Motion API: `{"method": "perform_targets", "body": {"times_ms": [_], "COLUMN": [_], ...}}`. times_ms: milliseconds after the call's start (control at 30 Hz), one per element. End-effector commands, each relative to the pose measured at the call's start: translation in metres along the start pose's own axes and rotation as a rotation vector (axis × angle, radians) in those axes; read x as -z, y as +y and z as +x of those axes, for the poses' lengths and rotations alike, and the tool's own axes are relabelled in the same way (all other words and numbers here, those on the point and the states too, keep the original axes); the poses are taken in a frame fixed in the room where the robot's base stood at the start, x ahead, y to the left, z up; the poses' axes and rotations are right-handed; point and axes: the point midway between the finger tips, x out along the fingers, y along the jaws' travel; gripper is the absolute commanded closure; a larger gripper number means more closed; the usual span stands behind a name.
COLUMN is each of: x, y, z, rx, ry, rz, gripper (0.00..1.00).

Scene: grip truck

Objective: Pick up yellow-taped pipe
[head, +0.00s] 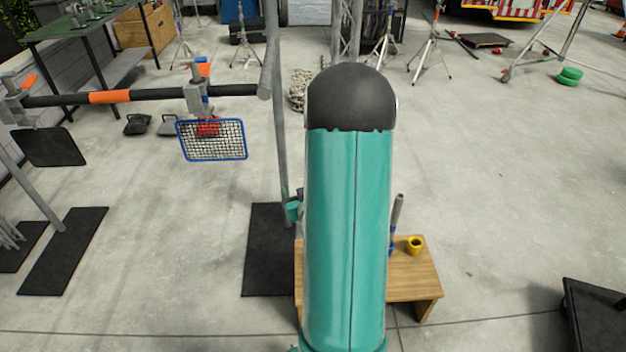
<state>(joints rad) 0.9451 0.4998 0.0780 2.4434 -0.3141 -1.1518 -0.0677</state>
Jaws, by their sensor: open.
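My own teal arm with a dark rounded cap fills the middle of the head view, and my gripper is not visible. A small wooden table (418,279) stands partly behind the arm. On its right part is a short, round yellow piece (415,245) with a dark hollow middle; I cannot tell whether it is tape on a pipe or a loose roll. Just left of it a thin grey pipe with blue tape (397,215) stands tilted, partly hidden by my arm. I see no pipe clearly wrapped in yellow tape.
A dark bar with orange tape (110,97) crosses the left side, with a blue-framed mesh panel (212,140) below it. A grey pole (280,140) rises beside my arm. A black cart (598,322) is at lower right. Open floor lies right of the table.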

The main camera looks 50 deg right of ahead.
Motion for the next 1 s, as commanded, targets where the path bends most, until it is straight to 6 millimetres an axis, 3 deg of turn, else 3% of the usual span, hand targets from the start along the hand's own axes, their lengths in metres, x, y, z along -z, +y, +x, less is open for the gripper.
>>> {"method": "perform_targets", "body": {"times_ms": [33,133,367,467,800,1000], "x": [-0.019,-0.037,-0.055,-0.053,-0.04,-0.037], "y": [0.017,0.039,0.063,0.065,0.073,0.076], "z": [-0.004,-0.014,-0.028,-0.02,0.041,0.057], "rx": [-0.03,-0.073,-0.129,-0.131,-0.129,-0.129], "ry": [0.028,0.105,0.206,0.215,0.214,0.212], "rz": [0.027,0.064,0.106,0.107,0.106,0.107], "gripper": [0.44,0.44,0.44,0.44,0.44,0.44]}}
